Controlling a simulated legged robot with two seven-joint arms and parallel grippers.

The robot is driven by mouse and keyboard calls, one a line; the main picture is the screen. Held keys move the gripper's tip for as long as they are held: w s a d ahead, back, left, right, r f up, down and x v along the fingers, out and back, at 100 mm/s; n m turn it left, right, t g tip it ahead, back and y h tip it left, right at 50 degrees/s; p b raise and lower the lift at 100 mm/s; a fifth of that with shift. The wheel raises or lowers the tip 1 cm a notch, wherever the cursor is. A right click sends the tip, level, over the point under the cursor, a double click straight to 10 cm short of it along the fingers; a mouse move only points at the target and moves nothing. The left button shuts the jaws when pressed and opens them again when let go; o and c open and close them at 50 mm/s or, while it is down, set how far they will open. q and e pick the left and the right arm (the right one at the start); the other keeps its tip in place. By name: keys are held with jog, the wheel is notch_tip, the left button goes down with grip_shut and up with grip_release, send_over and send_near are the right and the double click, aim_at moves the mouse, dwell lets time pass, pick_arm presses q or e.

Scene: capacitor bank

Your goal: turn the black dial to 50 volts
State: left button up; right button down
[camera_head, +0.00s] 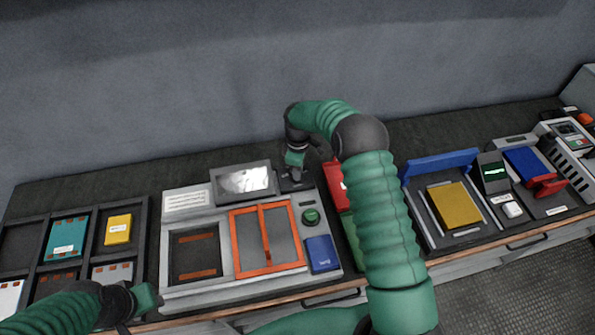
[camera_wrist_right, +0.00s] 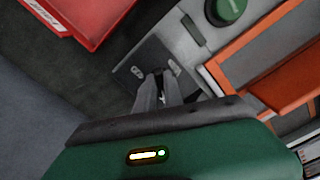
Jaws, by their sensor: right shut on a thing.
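The black dial sits on a small dark plate (camera_wrist_right: 135,72) with pale markings. The fingers hide nearly all of the dial, and its setting cannot be read. My right gripper (camera_wrist_right: 160,82) is shut on the dial, pointing at the plate. In the head view my right gripper (camera_head: 293,172) is at the top right of the grey machine (camera_head: 178,288), beside the display screen (camera_head: 243,181). The display's reading is washed out by glare. My left gripper (camera_head: 148,300) is low at the left, away from the machine's controls; its fingers are not clear.
A green button (camera_head: 311,216) and an orange-framed window (camera_head: 236,247) lie below the dial. A red block (camera_head: 333,180) stands just right of it. A tray (camera_head: 145,238) with colored blocks is at left; a yellow block (camera_head: 455,205) sits at right.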

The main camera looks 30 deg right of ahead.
jog(key=c, duration=1.5)
grip_release()
jog(key=shift+d, duration=0.1)
jog(key=shift+o, duration=0.2)
notch_tip(320, 180, up, 17)
jog(key=b, duration=0.1)
jog(key=shift+f, duration=0.15)
jog(key=shift+w, duration=0.1)
jog(key=s+a+f+m+t, duration=0.1)
jog(key=s+a+f+m, duration=0.1)
jog(key=s, duration=0.6)
jog(key=s+a+f+m, duration=0.2)
jog(key=s+a+m, duration=0.2)
jog(key=s, duration=0.4)
jog(key=s+a+f+m+t, duration=0.1)
jog(key=s+a+f+m, duration=0.1)
jog(key=s, duration=0.7)
jog(key=shift+a+m+t, duration=0.3)
jog(key=shift+a+m, duration=0.3)
jog(key=shift+a, duration=0.35)
